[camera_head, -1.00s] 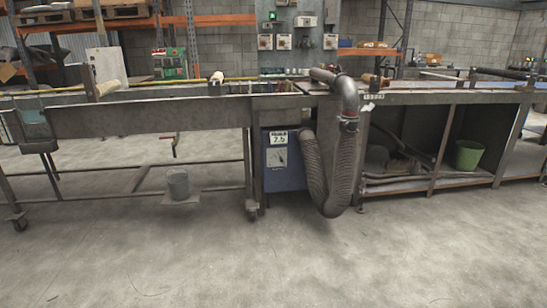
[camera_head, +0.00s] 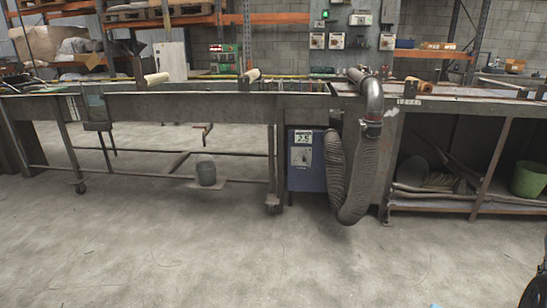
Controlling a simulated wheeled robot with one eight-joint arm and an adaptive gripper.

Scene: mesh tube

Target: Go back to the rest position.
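My gripper cannot be made out in the head view. A dark shape is cut off at the lower right edge, and I cannot tell what it is. No object held by me shows. A long grey metal workbench (camera_head: 190,105) runs across the picture in front of me. A ribbed flexible hose (camera_head: 358,180) hangs in a loop from a metal pipe (camera_head: 368,95) at the bench, right of the middle.
A blue machine box (camera_head: 307,170) stands under the bench beside the hose. A grey bucket (camera_head: 206,173) sits on the low frame, and a green bucket (camera_head: 529,179) on the shelf at right. The concrete floor (camera_head: 190,250) in front is clear.

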